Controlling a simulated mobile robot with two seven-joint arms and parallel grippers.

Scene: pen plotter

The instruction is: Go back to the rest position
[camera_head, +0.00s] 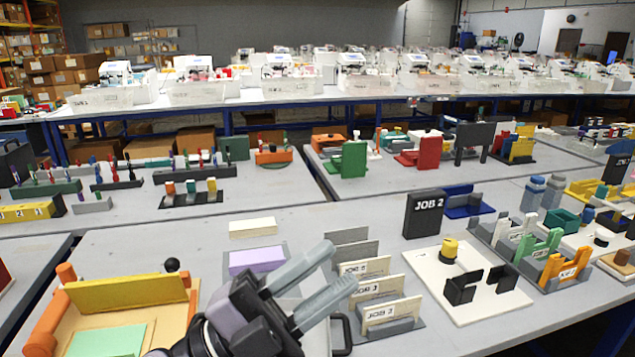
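My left gripper (342,265) reaches up from the bottom middle, its two grey fingers pointing up and to the right. The fingers are apart with nothing between them. From this view they overlap the area between the purple block (257,259) and the job card holders (378,290); I cannot tell how high they are above the table. My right gripper is not in view.
A wooden tray with an orange and yellow frame (127,291) and a green sheet (107,341) lies at left. A black JOB 2 block (424,214) stands behind a white board (485,303). More fixtures crowd the right; bare grey tabletop lies around the white board.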

